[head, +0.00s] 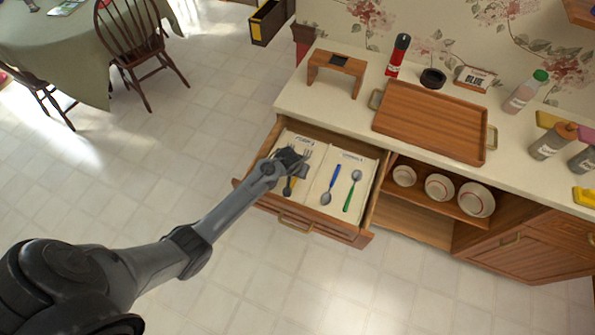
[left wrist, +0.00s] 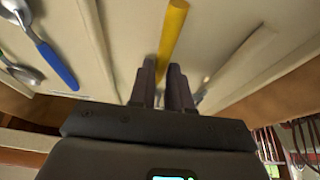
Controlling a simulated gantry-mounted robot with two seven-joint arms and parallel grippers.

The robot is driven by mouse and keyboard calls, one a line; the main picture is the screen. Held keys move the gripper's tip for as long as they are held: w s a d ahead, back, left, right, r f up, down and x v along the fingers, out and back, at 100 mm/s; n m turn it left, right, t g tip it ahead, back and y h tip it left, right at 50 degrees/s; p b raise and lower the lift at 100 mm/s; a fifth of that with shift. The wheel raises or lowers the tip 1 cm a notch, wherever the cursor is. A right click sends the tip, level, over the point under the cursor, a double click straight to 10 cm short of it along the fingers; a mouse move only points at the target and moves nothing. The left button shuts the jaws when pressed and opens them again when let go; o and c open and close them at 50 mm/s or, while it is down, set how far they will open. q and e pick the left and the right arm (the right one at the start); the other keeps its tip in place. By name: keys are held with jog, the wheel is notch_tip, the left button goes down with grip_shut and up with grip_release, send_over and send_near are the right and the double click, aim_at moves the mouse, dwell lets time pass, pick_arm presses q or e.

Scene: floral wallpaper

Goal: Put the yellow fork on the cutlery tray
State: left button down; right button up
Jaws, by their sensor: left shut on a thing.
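The cutlery tray (head: 318,182) is white and sits in the open drawer, with a left and a right compartment. My left gripper (head: 290,160) is over its left compartment, shut on the yellow fork (left wrist: 172,40). The left wrist view shows the yellow handle between the two fingers (left wrist: 163,88). In the head view the gripper hides much of the fork. I cannot tell whether the fork touches the tray floor. A blue-handled spoon (head: 331,183) and a green-handled spoon (head: 352,190) lie in the right compartment. My right gripper is not in view.
The open drawer (head: 338,230) juts out below the counter. On the counter are a wooden tray (head: 430,122), a small wooden stand (head: 336,72) and several bottles. Bowls (head: 439,187) stand on the shelf right of the drawer. The floor in front is clear.

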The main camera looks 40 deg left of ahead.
pick_arm(q)
jog(key=shift+f, duration=0.1)
jog(key=c, duration=1.1)
grip_release()
jog(key=shift+s+r, duration=0.1)
jog(key=shift+r, duration=0.35)
jog(key=p+v, duration=0.3)
jog(key=v, duration=0.7)
jog(key=s+d+r+m, duration=0.2)
jog(key=s+d+r, duration=0.1)
jog(key=s, duration=0.5)
jog(key=s+d+r+m+h, duration=0.1)
jog(key=s+d+r, duration=0.1)
jog(key=s+d, duration=0.3)
jog(key=s+d+r+m, duration=0.2)
jog(key=s+d+r, duration=0.1)
jog(key=s, duration=0.8)
jog(key=shift+s+d+r+m+g+h, duration=0.15)
jog(key=shift+d+r+m+g+h, duration=0.15)
jog(key=shift+d+g, duration=0.15)
